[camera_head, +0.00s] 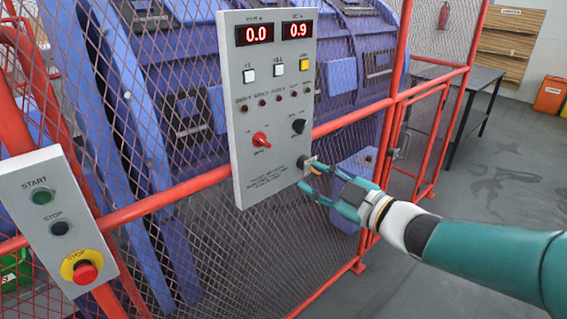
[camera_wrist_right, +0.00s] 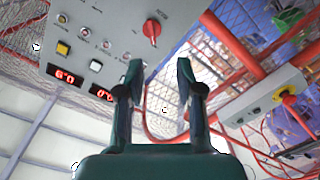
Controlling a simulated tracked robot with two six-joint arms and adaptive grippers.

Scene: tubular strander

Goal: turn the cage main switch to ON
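A grey control panel (camera_head: 268,100) hangs on the red-framed mesh fence. It carries a red rotary switch (camera_head: 261,139), a black knob (camera_head: 298,126) to its right, and small printed labels too blurred to read. The red switch also shows in the right wrist view (camera_wrist_right: 152,28), where the panel appears upside down. My right gripper (camera_head: 307,174) is at the panel's lower right edge, below and right of the red switch and apart from it. Its two fingers are spread and empty, as the right wrist view shows (camera_wrist_right: 158,72). My left gripper is out of view.
Two red displays (camera_head: 275,32) read 0.0 and 0.9, above push buttons and small lamps. A START/STOP box (camera_head: 60,215) with a red emergency button (camera_head: 85,272) is at lower left. Blue machinery stands behind the mesh. Open floor (camera_head: 490,200) lies to the right.

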